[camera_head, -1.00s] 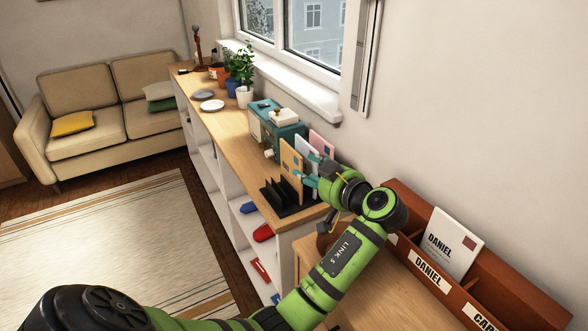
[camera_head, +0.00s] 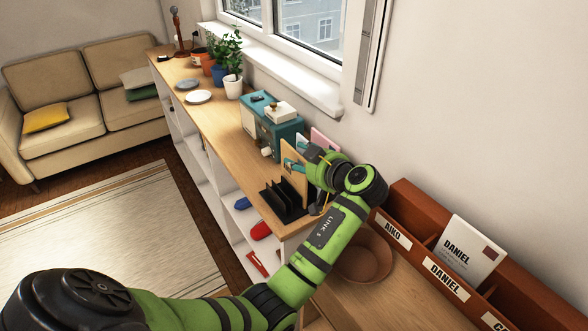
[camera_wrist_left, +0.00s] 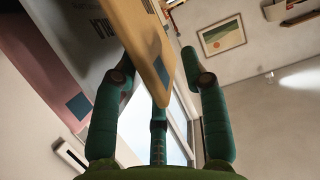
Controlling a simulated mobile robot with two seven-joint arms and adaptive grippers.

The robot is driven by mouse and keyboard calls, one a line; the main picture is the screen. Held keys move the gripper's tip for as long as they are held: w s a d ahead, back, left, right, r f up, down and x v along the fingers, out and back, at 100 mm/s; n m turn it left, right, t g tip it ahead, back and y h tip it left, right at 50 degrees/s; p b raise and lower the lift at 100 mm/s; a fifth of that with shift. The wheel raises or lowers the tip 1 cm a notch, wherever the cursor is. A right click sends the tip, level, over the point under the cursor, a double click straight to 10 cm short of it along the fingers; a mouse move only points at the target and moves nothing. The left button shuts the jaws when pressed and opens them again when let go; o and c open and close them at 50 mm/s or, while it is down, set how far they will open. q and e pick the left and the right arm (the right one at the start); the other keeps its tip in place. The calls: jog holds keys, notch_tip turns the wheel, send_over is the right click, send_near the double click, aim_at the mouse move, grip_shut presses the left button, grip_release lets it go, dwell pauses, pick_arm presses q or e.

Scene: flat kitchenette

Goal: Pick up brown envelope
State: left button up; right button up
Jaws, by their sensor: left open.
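The brown envelope (camera_head: 292,155) stands upright in a black slotted rack (camera_head: 283,203) on the wooden sideboard top. In the left wrist view the brown envelope (camera_wrist_left: 139,38) hangs down between the fingers, its edge and corner in the gap. My left gripper (camera_head: 298,160) is open around the envelope's edge; it also shows in the left wrist view (camera_wrist_left: 160,68), with a finger on either side. Whether a finger touches the envelope cannot be told. My right gripper is not in view.
A pale envelope (camera_wrist_left: 88,45) and a pink envelope (camera_head: 322,139) stand close behind. A teal appliance (camera_head: 271,122) stands beyond the rack. A red-brown letter sorter (camera_head: 447,279) with name labels and a brown bowl (camera_head: 364,258) are at right. Plants and plates occupy the far sideboard.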

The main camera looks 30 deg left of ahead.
aim_at(294, 155)
pick_arm(q)
jog(key=x, duration=0.3)
jog(key=shift+a, duration=0.1)
jog(key=shift+r, duration=0.1)
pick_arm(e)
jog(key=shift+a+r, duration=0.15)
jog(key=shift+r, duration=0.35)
pick_arm(q)
grip_shut()
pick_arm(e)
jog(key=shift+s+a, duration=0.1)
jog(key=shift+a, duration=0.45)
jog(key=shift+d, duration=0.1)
